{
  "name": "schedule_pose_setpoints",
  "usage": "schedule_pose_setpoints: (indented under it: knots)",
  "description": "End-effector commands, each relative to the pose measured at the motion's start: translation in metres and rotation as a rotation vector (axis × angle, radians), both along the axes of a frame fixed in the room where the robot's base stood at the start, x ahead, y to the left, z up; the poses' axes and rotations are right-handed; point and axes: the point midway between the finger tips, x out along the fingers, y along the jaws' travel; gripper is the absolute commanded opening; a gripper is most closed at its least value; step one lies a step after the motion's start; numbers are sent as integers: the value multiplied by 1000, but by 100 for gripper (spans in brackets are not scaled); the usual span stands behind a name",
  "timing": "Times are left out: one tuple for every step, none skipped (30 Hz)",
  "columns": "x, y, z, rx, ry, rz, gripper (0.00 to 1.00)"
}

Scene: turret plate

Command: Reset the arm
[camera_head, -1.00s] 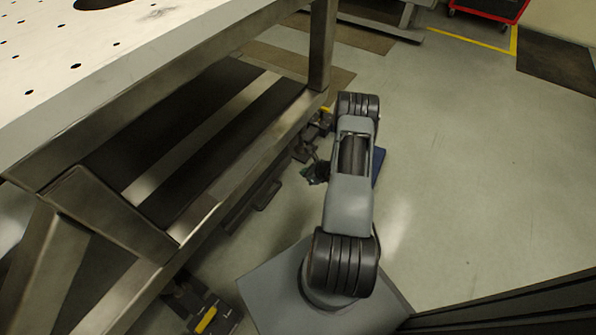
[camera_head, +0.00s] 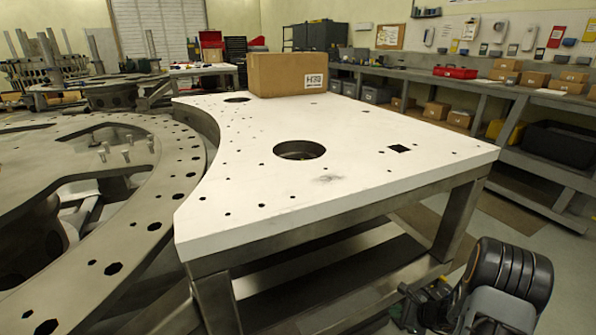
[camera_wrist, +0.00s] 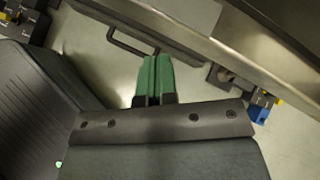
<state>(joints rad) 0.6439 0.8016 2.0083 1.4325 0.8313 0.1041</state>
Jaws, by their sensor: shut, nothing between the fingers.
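My gripper shows in the wrist view (camera_wrist: 153,80) with its two green fingers shut together and nothing between them. It points down past a metal table frame, with grey floor below. In the head view, my arm's dark rounded joint shows at the lower right, beside the table leg. The gripper itself cannot be made out clearly there. The arm is folded low, below the level of the white plate (camera_head: 340,170).
The white plate with holes rests on a metal frame (camera_head: 455,222) close to my arm. A cardboard box (camera_head: 287,75) stands on its far end. A large grey ring-shaped part (camera_head: 180,165) lies to the left. A workbench (camera_head: 480,90) with boxes runs along the back right.

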Motion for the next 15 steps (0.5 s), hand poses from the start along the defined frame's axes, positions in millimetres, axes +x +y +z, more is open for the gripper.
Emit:
schedule_pose_setpoints:
  knots:
    - [3, 18, 58, -55, -36, 119, 0]
    - [2, 28, 81, -88, -54, 188, 0]
    - [-1, 42, 111, -133, -77, 284, 0]
    - [-4, 52, 133, -168, -95, 357, 0]
    - [-8, 62, 155, -204, -112, 430, 0]
    - [-14, 75, 185, -255, -135, 527, 0]
    - [-19, 85, 207, -295, -154, 601, 0]
    - [-26, 94, 228, -337, -171, 677, 0]
    - [-36, 106, 257, -395, -195, 776, 0]
    - [-44, 114, 277, -440, -212, 850, 0]
    - [-52, 121, 296, -487, -229, 922, 0]
    - [-63, 129, 321, -549, -250, 1014, 0]
    - [-72, 134, 338, -597, -266, 1082, 0]
    - [-80, 139, 355, -644, -280, 1145, 0]
    - [-92, 144, 375, -708, -298, 1226, 0]
